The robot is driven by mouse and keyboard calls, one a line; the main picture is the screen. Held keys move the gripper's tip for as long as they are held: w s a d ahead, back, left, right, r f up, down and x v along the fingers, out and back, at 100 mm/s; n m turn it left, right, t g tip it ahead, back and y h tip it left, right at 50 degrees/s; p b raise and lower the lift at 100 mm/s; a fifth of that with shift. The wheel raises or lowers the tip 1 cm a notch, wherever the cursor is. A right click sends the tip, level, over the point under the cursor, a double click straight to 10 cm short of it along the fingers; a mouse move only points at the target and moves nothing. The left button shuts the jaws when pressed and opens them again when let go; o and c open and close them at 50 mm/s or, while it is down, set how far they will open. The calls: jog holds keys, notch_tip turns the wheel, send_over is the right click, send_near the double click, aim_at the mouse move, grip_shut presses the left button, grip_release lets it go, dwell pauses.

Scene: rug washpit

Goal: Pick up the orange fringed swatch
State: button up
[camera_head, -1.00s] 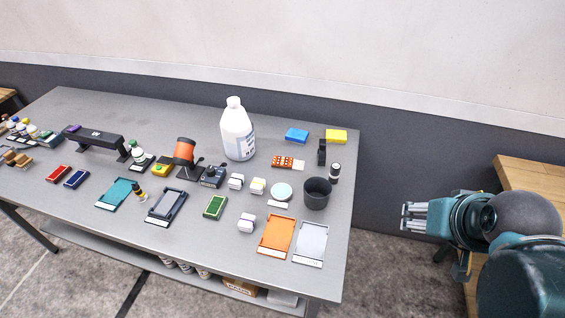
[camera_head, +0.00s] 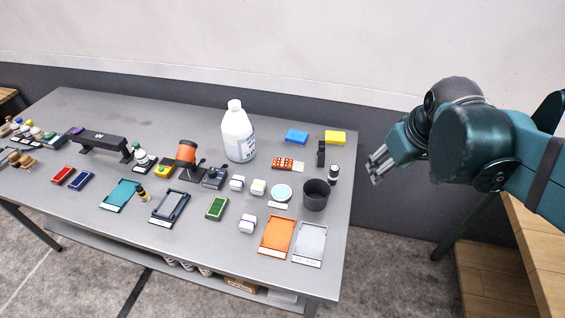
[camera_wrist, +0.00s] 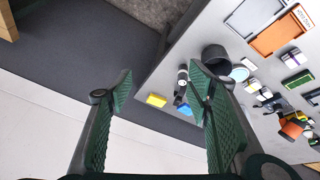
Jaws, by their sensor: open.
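The orange fringed swatch (camera_head: 277,235) lies flat near the front right corner of the grey table (camera_head: 110,237), with a pale strip along its front end. It also shows in the wrist view (camera_wrist: 277,38) at the upper right. My gripper (camera_head: 376,172) is off the table's right edge, above table height and to the upper right of the swatch, well apart from it. In the wrist view, my gripper (camera_wrist: 160,90) has its two green pads spread wide with nothing held between them.
A grey swatch (camera_head: 310,243) lies just right of the orange one. A dark cup (camera_head: 315,194) stands behind them, with a small dark bottle (camera_head: 333,174) near it. A white boxy item (camera_head: 247,224) is to the left. A large white jug (camera_head: 238,134) stands farther back.

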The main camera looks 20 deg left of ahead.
jog(key=w+a+n+g+p, duration=0.2)
jog(key=w+a+n, duration=0.2)
jog(key=w+a, duration=0.5)
jog(key=n+g+p, duration=0.3)
jog(key=n+p, duration=0.2)
jog(key=n, duration=0.4)
send_near(282, 162)
jog(key=shift+h, duration=0.4)
jog(key=shift+a+f, duration=0.15)
jog(key=shift+f, duration=0.15)
jog(key=shift+f, duration=1.25)
jog(key=shift+f, duration=0.1)
jog(key=shift+s+a+f+b, duration=0.1)
jog(key=shift+f+b, duration=0.2)
jog(key=shift+f, duration=2.2)
